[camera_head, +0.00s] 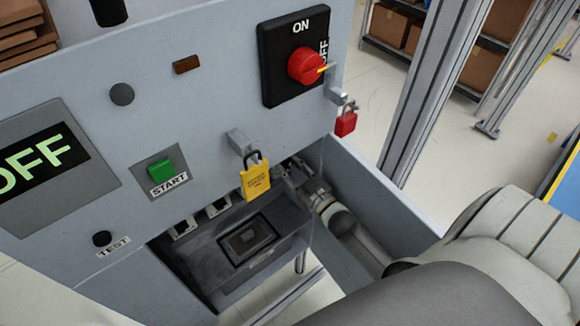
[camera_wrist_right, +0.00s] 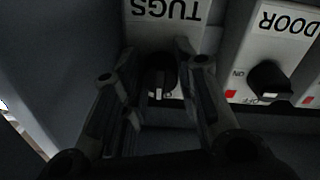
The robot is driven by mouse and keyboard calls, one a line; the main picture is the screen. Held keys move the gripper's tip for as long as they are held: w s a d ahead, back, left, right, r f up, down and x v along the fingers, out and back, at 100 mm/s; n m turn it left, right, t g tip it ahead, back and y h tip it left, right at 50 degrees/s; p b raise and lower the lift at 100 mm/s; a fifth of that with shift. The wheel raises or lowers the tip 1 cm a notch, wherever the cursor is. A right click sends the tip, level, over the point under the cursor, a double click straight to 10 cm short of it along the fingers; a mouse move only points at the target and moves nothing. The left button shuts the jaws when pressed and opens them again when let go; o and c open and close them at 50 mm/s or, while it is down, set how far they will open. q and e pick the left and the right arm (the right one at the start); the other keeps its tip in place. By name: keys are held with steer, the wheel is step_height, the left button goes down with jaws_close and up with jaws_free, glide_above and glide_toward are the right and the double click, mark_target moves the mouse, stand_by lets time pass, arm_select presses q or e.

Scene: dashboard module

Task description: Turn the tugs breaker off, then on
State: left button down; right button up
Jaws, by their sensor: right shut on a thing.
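The tugs breaker is the panel labelled TUGS (camera_wrist_right: 165,10), upside down in the right wrist view, with a black knob (camera_wrist_right: 160,78) below the label. My right gripper (camera_wrist_right: 157,72) has a finger on either side of this knob and is shut on it. The knob's white mark points down in that view; the fingers and shadow hide its position labels. My left gripper is in neither view.
The door breaker (camera_wrist_right: 270,80) sits right beside the tugs one. On the cabinet front are a red rotary switch (camera_head: 305,66), a yellow padlock (camera_head: 256,182), a red padlock (camera_head: 346,123), a green START button (camera_head: 161,168) and an OFF display (camera_head: 40,162). Cabinet walls flank my arm.

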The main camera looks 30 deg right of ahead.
steer(key=o, duration=1)
steer(key=s, duration=1.2)
steer(key=shift+d+f, duration=0.25)
steer(key=shift+a, duration=0.1)
